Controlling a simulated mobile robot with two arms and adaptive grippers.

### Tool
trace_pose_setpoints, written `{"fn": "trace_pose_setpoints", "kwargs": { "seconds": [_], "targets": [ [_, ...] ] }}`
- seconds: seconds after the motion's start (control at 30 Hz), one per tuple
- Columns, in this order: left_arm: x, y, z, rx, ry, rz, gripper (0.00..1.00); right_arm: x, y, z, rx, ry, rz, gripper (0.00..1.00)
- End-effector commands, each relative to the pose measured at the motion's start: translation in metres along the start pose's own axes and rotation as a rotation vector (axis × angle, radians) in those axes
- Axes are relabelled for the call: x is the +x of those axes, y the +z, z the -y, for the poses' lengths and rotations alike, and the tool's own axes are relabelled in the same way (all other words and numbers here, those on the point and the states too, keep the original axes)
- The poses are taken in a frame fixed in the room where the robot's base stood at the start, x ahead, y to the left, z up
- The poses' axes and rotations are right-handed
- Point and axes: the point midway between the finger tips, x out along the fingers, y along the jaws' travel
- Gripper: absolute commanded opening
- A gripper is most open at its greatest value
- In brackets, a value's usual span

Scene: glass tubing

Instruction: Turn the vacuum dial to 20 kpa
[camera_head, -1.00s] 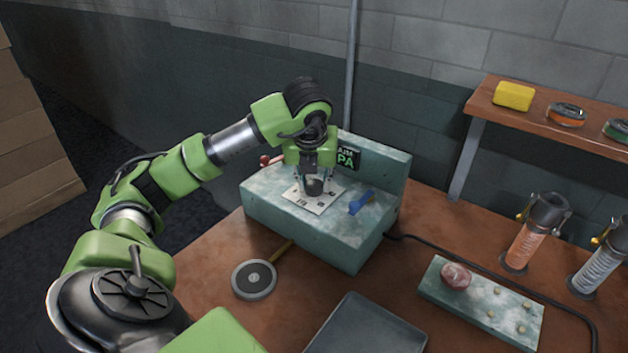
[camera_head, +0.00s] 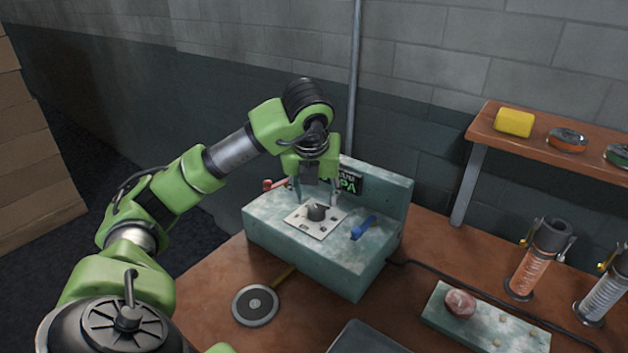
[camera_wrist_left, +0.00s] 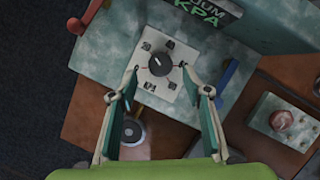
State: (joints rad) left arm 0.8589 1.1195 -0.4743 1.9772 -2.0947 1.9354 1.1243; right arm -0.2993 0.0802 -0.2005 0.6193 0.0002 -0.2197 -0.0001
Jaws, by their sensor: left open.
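The vacuum dial (camera_head: 316,212) is a dark round knob on a pale marked plate (camera_head: 304,227). The plate lies on top of a worn teal vacuum unit (camera_head: 300,251). My left gripper (camera_head: 316,200) points down just above the dial, open and empty. In the left wrist view its fingers (camera_wrist_left: 164,92) are spread, with the dial beyond the tips. A sign reading KPA (camera_wrist_left: 195,22) stands behind, partly hidden in the head view. My right gripper is not seen.
A blue lever (camera_head: 363,228) is right of the plate and a red-handled lever (camera_head: 274,184) is at the unit's back left. A round disc (camera_head: 255,305) lies in front. A teal block with a reddish knob (camera_head: 460,303) and two cylinders (camera_head: 530,262) stand right.

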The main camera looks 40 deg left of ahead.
Motion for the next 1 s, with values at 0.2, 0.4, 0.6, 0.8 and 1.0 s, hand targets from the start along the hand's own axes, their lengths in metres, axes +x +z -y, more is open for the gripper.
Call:
{"fn": "trace_pose_setpoints", "kwargs": {
  "seconds": [0.2,0.4,0.6,0.8,1.0],
  "targets": [
    [-0.041,0.002,0.000,-0.001,-0.001,0.006,0.45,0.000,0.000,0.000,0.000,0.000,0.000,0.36],
    [-0.059,0.002,0.000,-0.001,-0.001,0.005,0.45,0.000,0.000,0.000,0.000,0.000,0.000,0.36],
    [-0.068,0.001,0.000,0.000,0.000,0.001,0.45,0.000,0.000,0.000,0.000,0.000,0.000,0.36],
    [-0.070,0.000,0.000,-0.001,0.001,-0.001,0.45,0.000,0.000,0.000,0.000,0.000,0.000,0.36],
    [-0.070,0.000,0.000,-0.001,0.000,-0.001,0.45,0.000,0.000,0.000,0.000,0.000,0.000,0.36]
  ]
}}
